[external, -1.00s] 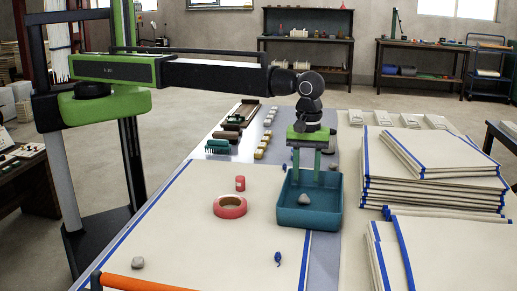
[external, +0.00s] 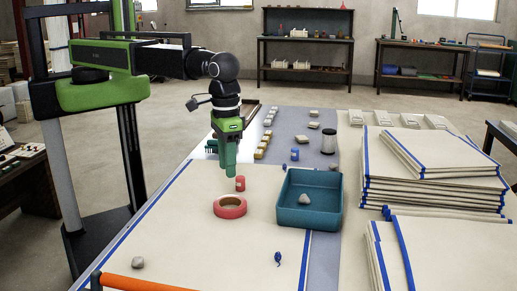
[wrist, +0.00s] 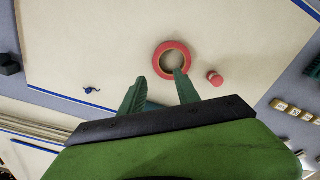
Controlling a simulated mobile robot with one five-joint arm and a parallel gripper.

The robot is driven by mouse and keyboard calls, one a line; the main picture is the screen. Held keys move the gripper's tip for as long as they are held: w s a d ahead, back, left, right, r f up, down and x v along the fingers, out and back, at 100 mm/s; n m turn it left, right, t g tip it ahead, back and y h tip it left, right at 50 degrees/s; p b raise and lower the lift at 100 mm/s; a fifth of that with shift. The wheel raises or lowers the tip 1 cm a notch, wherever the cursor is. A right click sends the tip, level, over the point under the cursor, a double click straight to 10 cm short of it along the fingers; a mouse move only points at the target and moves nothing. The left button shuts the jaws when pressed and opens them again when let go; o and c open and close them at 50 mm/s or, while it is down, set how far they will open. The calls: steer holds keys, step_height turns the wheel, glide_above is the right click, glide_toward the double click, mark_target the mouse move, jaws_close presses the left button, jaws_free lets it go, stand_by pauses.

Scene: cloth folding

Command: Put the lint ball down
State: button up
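A grey lint ball (external: 304,199) lies on the floor of the teal tray (external: 322,216). A second grey lint ball (external: 138,263) lies on the cream cloth (external: 190,240) near its front left. My gripper (external: 230,175) points down above the cloth, left of the tray and behind the red tape roll. In the wrist view my gripper (wrist: 158,86) has its two green fingers apart with nothing between them. Neither lint ball can be made out in the wrist view.
A red tape roll (external: 230,207) and a small red cylinder (external: 240,184) stand on the cloth close to my gripper. A blue thread scrap (external: 278,258) lies in front of the tray. Folded cloths (external: 435,185) are stacked at the right. The cloth's left half is mostly clear.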

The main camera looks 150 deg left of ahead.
steer(key=s+d+m, duration=1.5)
steer(key=s+d, duration=0.1)
steer(key=d, duration=0.4)
steer(key=shift+s+m, duration=0.2)
steer(key=shift+m, duration=0.2)
steer(key=shift+o, duration=1.4)
